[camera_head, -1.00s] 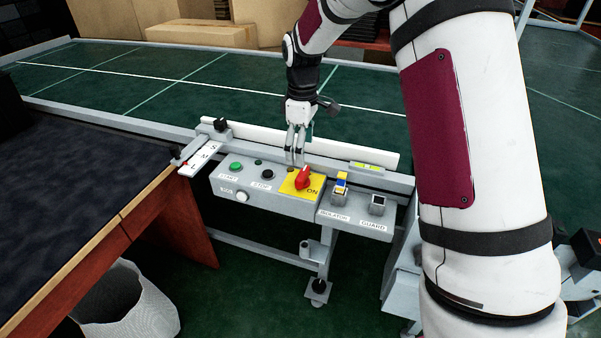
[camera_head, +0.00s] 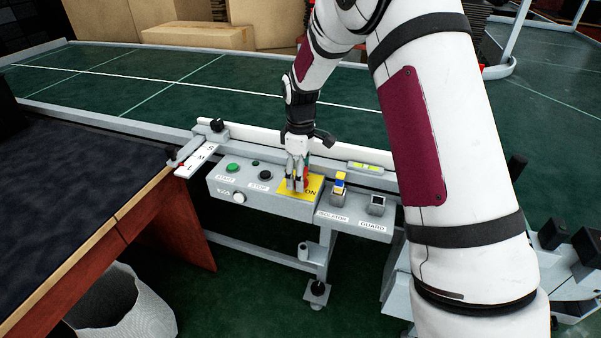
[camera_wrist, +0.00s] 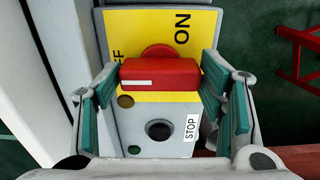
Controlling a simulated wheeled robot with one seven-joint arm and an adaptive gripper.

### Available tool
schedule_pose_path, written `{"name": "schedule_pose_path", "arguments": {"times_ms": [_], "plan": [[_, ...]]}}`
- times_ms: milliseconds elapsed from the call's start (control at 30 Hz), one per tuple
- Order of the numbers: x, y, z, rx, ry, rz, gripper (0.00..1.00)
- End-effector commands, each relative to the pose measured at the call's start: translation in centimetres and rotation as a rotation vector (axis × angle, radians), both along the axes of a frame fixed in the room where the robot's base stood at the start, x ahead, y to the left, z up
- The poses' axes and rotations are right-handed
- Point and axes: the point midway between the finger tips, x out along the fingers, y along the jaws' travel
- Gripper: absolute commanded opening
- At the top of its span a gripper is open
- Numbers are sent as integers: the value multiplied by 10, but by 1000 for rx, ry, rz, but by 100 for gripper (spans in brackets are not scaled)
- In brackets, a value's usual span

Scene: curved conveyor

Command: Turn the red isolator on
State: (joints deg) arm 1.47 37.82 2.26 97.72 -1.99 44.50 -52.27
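The red isolator handle (camera_wrist: 160,72) sits on a yellow plate (camera_wrist: 130,30) lettered ON, with a partly hidden word ending in FF at the left. In the wrist view the handle lies crosswise, its white mark at the end toward the FF letters. My gripper (camera_wrist: 160,85) is open around it, one teal-padded finger beyond each end of the handle. Whether either pad touches it I cannot tell. In the head view my gripper (camera_head: 297,186) points down over the yellow plate (camera_head: 316,184) and hides most of the handle.
A white rail (camera_head: 345,166) runs behind. A dark-topped table (camera_head: 80,190) stands at left.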

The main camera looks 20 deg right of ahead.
Motion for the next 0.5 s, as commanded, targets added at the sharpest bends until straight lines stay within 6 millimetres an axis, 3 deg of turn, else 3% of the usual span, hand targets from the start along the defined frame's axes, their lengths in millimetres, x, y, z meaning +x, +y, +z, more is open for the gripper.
{"name": "schedule_pose_path", "arguments": {"times_ms": [33, 100, 500], "plan": [[0, 0, 0, 0, 0, 0, 44], [0, 0, 0, 0, 0, 0, 30], [0, 0, 0, 0, 0, -54, 30]]}}
